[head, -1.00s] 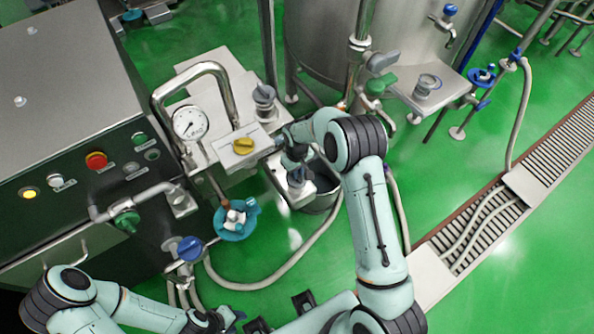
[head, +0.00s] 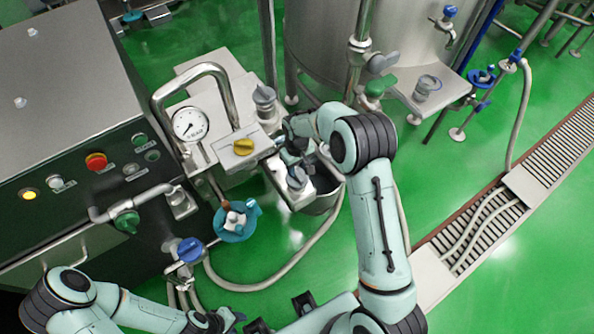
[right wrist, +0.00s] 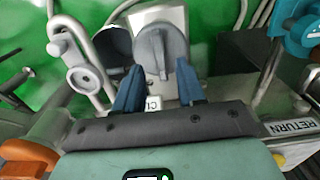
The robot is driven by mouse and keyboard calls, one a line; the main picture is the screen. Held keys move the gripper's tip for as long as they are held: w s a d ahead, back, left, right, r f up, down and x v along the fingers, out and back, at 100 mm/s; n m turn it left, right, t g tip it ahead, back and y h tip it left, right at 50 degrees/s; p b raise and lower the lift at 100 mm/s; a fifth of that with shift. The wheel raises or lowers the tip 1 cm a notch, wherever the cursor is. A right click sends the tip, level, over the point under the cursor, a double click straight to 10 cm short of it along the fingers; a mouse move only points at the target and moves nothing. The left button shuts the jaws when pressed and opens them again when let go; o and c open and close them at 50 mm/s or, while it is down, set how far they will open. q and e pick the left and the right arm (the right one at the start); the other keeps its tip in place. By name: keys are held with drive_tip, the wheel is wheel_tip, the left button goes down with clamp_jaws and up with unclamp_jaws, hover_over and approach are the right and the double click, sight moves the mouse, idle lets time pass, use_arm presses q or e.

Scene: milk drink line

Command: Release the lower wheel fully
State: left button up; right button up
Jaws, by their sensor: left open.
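A grey knob-like wheel (head: 297,178) sits on the low metal housing below my right gripper (head: 288,155) in the head view. In the right wrist view the grey wheel (right wrist: 155,50) shows a raised grip and lies just beyond my right gripper (right wrist: 159,88). Its blue fingers stand apart, with a small white label partly seen between them. I cannot tell whether either finger touches the wheel. My left gripper (head: 228,319) is open and empty at the bottom of the head view. I cannot tell for certain which wheel is the lower one.
A bucket (head: 323,204) stands beside the housing. Hoses (head: 300,262) lie on the green floor, and a large tank (head: 325,50) stands behind.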

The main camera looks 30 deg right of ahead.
sight(297, 174)
wheel_tip(297, 174, up, 10)
idle(0.3)
drive_tip(key=shift+s+f, duration=0.1)
drive_tip(key=shift+f, duration=0.05)
idle(0.3)
